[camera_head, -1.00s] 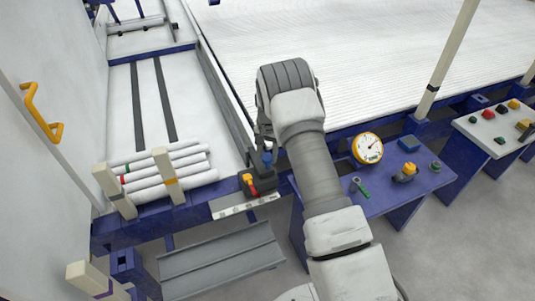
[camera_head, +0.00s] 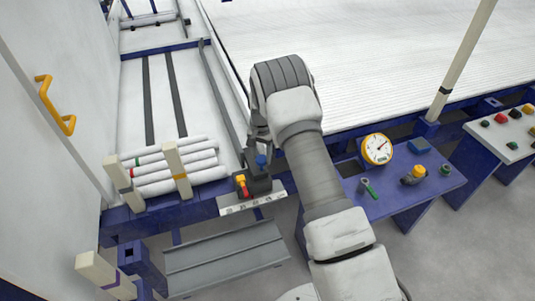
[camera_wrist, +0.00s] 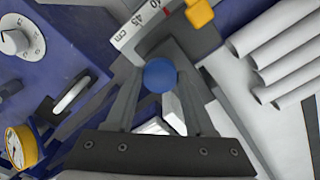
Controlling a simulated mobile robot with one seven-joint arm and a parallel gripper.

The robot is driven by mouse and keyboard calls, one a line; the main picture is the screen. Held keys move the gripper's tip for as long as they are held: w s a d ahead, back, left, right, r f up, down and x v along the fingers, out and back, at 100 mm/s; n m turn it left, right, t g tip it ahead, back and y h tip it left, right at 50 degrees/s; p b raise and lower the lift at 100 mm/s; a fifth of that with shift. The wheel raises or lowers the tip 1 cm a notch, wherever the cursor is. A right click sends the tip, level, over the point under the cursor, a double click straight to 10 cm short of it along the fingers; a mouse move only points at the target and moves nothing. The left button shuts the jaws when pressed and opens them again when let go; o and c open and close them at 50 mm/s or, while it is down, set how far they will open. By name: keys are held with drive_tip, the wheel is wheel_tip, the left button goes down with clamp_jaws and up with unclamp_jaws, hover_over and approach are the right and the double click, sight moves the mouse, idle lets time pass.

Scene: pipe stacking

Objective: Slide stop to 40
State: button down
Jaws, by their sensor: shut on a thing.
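The stop (camera_head: 259,186) is a dark block with a blue knob (camera_head: 262,161) on top and a yellow-and-red lever (camera_head: 241,184) at its left. It sits on the rail behind a white scale (camera_head: 235,209), whose figures are too small to read in the head view. My gripper (camera_head: 258,146) reaches down at the stop. In the wrist view the blue knob (camera_wrist: 160,74) is between the fingers of my gripper (camera_wrist: 160,84), which is shut on the stop. The exact reading is hidden.
White pipes (camera_head: 180,168) lie left of the stop behind two pale posts (camera_head: 178,172). A blue table (camera_head: 405,178) at right bears a yellow dial gauge (camera_head: 377,149) and knobs. A grey tray (camera_head: 225,258) is below the rail.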

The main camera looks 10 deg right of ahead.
drive_tip(key=shift+d, duration=0.25)
drive_tip(key=shift+c, duration=1.3)
unclamp_jaws()
drive_tip(key=shift+w+r, duration=0.1)
wheel_tip(320, 180, up, 17)
drive_tip(key=p, duration=0.3)
drive_tip(key=shift+p, duration=0.35)
drive_tip(key=shift+r, duration=0.15)
